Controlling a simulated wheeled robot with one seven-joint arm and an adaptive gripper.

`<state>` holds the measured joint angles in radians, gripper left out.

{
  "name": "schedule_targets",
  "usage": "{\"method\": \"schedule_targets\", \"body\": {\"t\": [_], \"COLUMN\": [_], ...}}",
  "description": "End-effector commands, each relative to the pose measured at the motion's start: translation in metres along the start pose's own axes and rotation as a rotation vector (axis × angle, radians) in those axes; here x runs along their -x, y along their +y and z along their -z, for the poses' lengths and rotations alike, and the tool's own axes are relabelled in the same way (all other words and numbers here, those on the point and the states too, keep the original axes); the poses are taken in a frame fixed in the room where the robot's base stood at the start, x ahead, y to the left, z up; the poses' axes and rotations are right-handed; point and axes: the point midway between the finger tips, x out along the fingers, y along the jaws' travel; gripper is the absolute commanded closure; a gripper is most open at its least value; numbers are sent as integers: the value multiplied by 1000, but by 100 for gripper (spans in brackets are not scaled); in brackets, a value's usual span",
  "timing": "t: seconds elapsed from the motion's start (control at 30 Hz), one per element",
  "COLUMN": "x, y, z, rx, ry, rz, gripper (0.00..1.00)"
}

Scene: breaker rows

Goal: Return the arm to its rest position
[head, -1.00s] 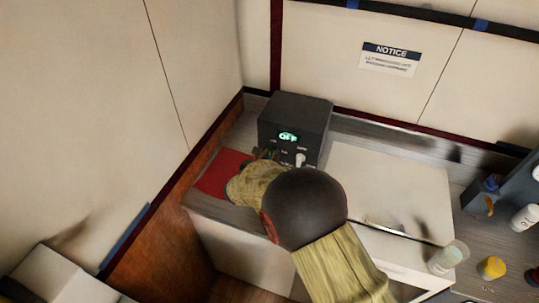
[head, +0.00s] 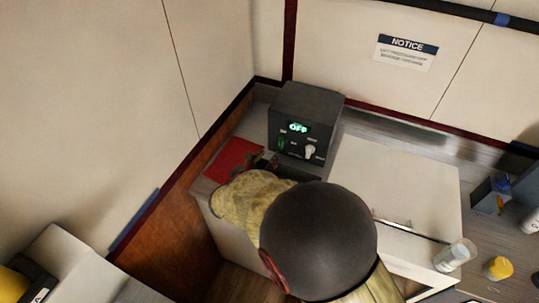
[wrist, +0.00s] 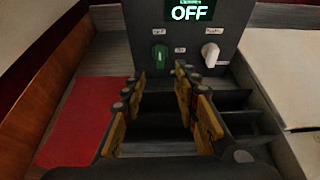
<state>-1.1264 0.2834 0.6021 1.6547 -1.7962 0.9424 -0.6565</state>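My gripper (wrist: 160,78) is open in the wrist view. Its two fingers with yellow pads stand apart with nothing between them. Ahead of the fingertips is a dark grey control box (wrist: 232,32) with a lit display (wrist: 191,10) that reads OFF. A green knob (wrist: 159,56) and a white knob (wrist: 210,54) are on its front. In the head view my bent arm (head: 318,240) reaches toward the box (head: 310,100), and the gripper is small and partly hidden beside the arm's yellowish link. I cannot tell whether the fingertips touch the box.
A red mat (wrist: 85,120) lies left of the gripper. A dark divided tray (wrist: 240,122) is beneath the fingers. A pale panel (head: 390,185) is right of the box. A clear cup (head: 454,255) and a yellow-capped container (head: 498,268) stand farther right. Walls close in behind and left.

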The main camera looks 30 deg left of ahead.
Motion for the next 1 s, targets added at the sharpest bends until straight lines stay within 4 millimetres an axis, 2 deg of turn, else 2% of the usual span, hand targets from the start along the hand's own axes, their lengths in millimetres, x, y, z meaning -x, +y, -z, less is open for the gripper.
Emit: {"method": "schedule_targets", "body": {"t": [0.47,0.57,0.67,0.77,0.87,1.0], "x": [0,-1,-5,-8,-6,8], "y": [0,-8,-35,-81,-138,-219], "z": [0,-6,-22,-46,-69,-93], "rx": [-1,-24,-98,-229,-395,-646], "ry": [0,3,14,32,52,71], "rz": [0,16,67,153,258,408], "gripper": [70,70,70,70,70,70]}}
